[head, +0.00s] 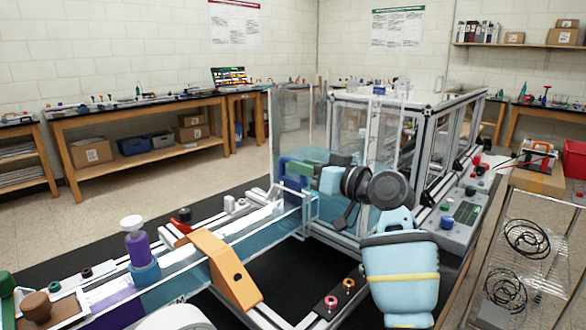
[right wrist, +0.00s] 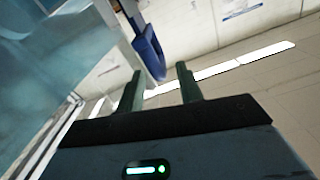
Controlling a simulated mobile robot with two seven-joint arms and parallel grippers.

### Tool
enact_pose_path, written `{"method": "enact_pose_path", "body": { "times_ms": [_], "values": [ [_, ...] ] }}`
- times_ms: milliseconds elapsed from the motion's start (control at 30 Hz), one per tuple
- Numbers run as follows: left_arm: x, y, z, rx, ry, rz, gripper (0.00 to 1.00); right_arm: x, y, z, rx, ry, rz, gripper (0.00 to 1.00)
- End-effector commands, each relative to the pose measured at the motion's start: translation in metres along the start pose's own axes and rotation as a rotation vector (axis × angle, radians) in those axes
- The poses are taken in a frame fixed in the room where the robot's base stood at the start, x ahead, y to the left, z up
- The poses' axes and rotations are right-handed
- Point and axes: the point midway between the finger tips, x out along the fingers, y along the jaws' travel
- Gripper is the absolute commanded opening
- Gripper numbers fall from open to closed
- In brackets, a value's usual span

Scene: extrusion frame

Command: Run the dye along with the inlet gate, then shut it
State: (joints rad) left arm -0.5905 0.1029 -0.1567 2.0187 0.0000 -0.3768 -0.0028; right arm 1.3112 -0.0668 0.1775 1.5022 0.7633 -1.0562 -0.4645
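A clear upright panel (head: 290,110), which looks like the inlet gate, stands at the far end of the water channel (head: 175,275). A blue handle (head: 291,181) is low on it. My right gripper (head: 297,166) is at the handle, partly overlapping it. In the right wrist view the green fingers (right wrist: 160,82) are apart, with the blue handle (right wrist: 150,52) ahead of and between their tips; contact is not clear. A purple patch (head: 115,308), likely the dye, shows in the channel at lower left. A purple-and-blue fitting with a white knob (head: 138,248) stands above it. My left gripper is out of view.
An orange bridge piece (head: 225,268) straddles the channel. The aluminium extrusion frame (head: 424,150) with clear panels stands beside my right arm. A control panel with coloured knobs (head: 460,212) is at right, near a wire rack (head: 520,255). Open floor lies left of the frame.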

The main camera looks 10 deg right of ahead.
Motion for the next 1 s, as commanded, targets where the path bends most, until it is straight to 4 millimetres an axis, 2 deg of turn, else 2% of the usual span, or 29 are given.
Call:
{"method": "enact_pose_path", "body": {
  "times_ms": [100, 300, 667, 767, 967, 1000],
  "values": [
    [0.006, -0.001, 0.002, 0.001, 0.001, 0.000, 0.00, 0.018, 0.000, 0.003, 0.001, -0.002, -0.002, 0.36],
    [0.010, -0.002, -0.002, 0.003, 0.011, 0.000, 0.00, 0.035, 0.000, 0.001, 0.000, -0.001, -0.001, 0.36],
    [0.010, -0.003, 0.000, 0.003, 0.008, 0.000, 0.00, 0.039, -0.001, 0.000, -0.002, 0.000, 0.000, 0.36],
    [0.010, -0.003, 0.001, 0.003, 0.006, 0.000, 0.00, 0.039, -0.001, 0.000, -0.002, 0.000, 0.000, 0.27],
    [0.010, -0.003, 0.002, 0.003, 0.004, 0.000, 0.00, 0.039, -0.001, 0.000, -0.001, -0.001, 0.000, 0.01],
    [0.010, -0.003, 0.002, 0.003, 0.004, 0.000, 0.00, 0.039, -0.001, 0.000, -0.001, -0.001, -0.001, 0.00]
  ]
}}
